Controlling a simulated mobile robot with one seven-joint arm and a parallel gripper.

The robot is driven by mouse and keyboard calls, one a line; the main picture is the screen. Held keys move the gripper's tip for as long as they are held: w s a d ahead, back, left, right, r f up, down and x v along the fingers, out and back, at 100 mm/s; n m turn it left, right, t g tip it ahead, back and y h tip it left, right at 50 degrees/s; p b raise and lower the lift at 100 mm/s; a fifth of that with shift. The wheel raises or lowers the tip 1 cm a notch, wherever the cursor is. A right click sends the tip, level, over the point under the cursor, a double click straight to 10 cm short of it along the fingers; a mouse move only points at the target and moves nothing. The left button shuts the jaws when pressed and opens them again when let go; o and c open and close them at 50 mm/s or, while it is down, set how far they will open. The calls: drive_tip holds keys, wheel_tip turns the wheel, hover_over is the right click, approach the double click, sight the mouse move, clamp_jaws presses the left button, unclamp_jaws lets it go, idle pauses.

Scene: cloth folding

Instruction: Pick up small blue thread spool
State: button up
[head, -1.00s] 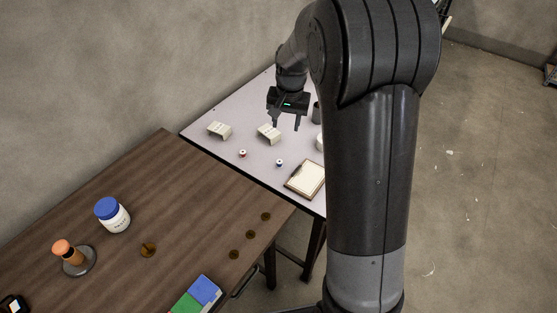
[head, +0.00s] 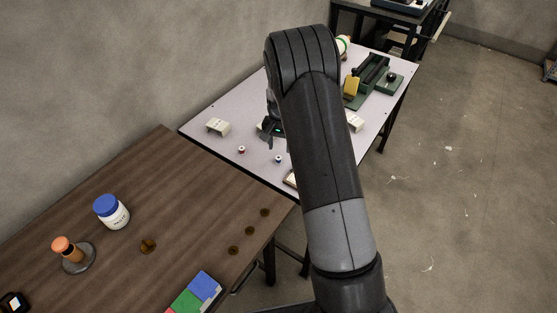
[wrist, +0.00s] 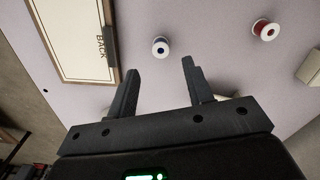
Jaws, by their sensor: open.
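The small blue thread spool (head: 278,160) stands on the light grey table (head: 206,110) near its front edge. In the wrist view the blue spool (wrist: 160,46) lies ahead of the fingertips, roughly between their lines and apart from them. My gripper (wrist: 158,68) is open with nothing between its fingers. In the head view my gripper (head: 270,142) hangs over the table, just up and left of the blue spool, partly hidden by my arm.
A red thread spool (head: 241,149) stands left of the blue one; it also shows in the wrist view (wrist: 265,30). A clipboard (wrist: 78,38) lies on the blue spool's other side. A pale block (head: 218,126) stands farther back. The wooden table (head: 190,190) is in front.

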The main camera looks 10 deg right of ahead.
sight(279, 160)
drive_tip(key=f, duration=0.5)
drive_tip(key=shift+s+a+f, duration=0.1)
drive_tip(key=shift+s+a, duration=0.1)
drive_tip(key=shift+a, duration=0.05)
drive_tip(key=shift+c, duration=0.2)
clamp_jaws()
